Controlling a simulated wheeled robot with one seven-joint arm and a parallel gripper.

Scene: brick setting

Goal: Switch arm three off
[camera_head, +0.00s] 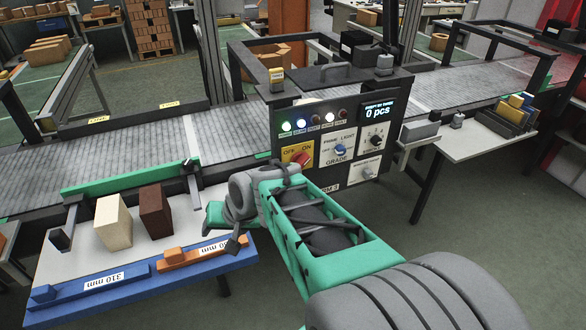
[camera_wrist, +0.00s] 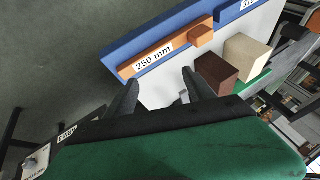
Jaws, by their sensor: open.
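The control panel (camera_head: 330,105) stands over the conveyor in the head view. Its lower left holds a red rotary switch (camera_head: 299,158) on a yellow plate marked OFF and ON; its exact position is too small to tell. A partly hidden label below ends in "RM 3" (camera_head: 331,189). In the wrist view my gripper (camera_wrist: 160,85) points toward the side table.
A pale block (camera_head: 113,222) and a brown block (camera_head: 156,211) stand on the white side table (camera_head: 75,262). A blue 310 mm bar (camera_head: 130,284) and an orange bar (camera_head: 195,254) lie along its front edge. The conveyor (camera_head: 130,157) runs behind. Floor at right is clear.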

